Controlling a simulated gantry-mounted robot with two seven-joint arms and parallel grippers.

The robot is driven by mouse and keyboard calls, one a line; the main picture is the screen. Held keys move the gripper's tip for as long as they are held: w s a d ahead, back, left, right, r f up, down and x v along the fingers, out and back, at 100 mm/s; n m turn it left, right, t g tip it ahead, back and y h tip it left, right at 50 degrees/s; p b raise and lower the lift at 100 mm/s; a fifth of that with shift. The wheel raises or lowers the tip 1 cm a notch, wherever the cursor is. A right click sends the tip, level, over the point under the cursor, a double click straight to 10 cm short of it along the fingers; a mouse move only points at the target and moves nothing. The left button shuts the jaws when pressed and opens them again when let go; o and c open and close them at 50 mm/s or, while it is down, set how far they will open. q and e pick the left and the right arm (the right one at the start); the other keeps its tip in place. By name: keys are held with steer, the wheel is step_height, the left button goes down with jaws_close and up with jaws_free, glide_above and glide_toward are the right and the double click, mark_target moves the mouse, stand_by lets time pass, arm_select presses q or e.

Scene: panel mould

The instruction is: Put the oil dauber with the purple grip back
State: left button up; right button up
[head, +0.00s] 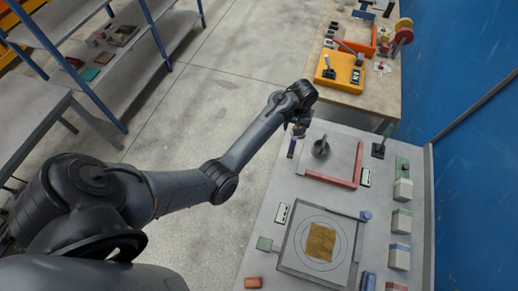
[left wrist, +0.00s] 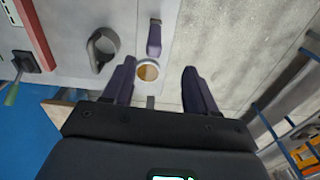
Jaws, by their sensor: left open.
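The oil dauber with the purple grip (left wrist: 154,40) lies on the grey panel near its edge in the left wrist view, just beyond a round cup with amber contents (left wrist: 147,70). In the head view a small purple piece (head: 291,147) shows just below the gripper. My left gripper (head: 301,124) is over the far left corner of the panel. In the left wrist view its open fingers (left wrist: 159,67) are apart, with the cup showing between them and the dauber ahead of the fingertips. Nothing is held. My right gripper is not in view.
A grey handled tool (head: 321,148) and a red bar (head: 330,178) are to the right of the dauber. A dark block with a green-tipped handle (head: 379,148) stands farther right. A square plate with a brown patch (head: 321,241) is nearer. Open floor lies left.

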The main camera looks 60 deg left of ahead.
arm_select(q)
steer(key=s+d+f+m+t+y, duration=0.1)
steer(key=s+d+f+m, duration=0.15)
steer(key=s, duration=0.55)
steer(key=s+d+f+m+t, duration=0.1)
steer(key=s+d+m, duration=0.15)
steer(key=s, duration=0.55)
steer(key=s+d+r+m, duration=0.2)
steer(key=s+d+r, duration=0.1)
steer(key=s, duration=0.3)
steer(key=s+d+r+m+t+h, duration=0.1)
steer(key=s+d+r, duration=0.2)
steer(key=s+d, duration=0.3)
steer(key=shift+s+d+r+m+h, duration=0.15)
steer(key=shift+s+r+m+h, duration=0.15)
steer(key=shift+s+r+m, duration=0.1)
